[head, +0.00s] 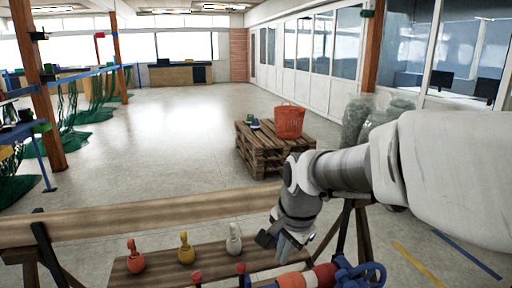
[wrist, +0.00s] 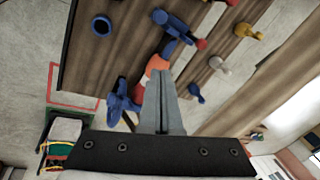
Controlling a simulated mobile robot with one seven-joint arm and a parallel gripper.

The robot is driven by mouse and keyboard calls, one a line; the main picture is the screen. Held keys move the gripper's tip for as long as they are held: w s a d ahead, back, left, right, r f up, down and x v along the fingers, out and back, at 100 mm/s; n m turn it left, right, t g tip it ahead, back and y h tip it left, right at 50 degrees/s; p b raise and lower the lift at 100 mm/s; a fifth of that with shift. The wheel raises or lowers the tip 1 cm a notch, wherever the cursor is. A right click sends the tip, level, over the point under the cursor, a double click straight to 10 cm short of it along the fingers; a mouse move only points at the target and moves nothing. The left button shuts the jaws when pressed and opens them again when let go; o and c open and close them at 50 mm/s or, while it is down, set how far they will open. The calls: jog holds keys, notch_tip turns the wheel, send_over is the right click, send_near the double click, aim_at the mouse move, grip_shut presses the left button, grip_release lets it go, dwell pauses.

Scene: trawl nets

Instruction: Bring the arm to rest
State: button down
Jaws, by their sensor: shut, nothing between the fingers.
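My arm comes in from the right in the head view and bends down at the wrist. My gripper (head: 282,250) points down above the near wooden bench and is shut with nothing in it. In the wrist view its two grey fingers (wrist: 162,80) lie together. Beneath and behind the fingers are an orange and white piece and blue fittings (wrist: 122,102). I cannot tell from these frames whether the fingertips touch anything.
An orange (head: 135,256), a yellow (head: 186,248) and a white knobbed piece (head: 234,239) stand on the bench plank (head: 160,275). A wooden rail (head: 130,220) runs behind them. A pallet stack (head: 262,152) holds a red basket (head: 289,121). Open floor lies left of it.

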jog(key=s+d+r+n+t, duration=0.1)
jog(key=s+d+r+n, duration=0.1)
jog(key=s, duration=0.3)
jog(key=s+d+r+n, duration=0.2)
jog(key=s+d+n, duration=0.1)
jog(key=s, duration=0.3)
jog(key=s+d+r+n+t+h+p, duration=0.1)
jog(key=s+d+r+n, duration=0.1)
jog(key=s+d+n, duration=0.1)
jog(key=shift+s+d+n+t, duration=0.2)
jog(key=shift+s+n+t, duration=0.1)
jog(key=shift+s+n, duration=0.8)
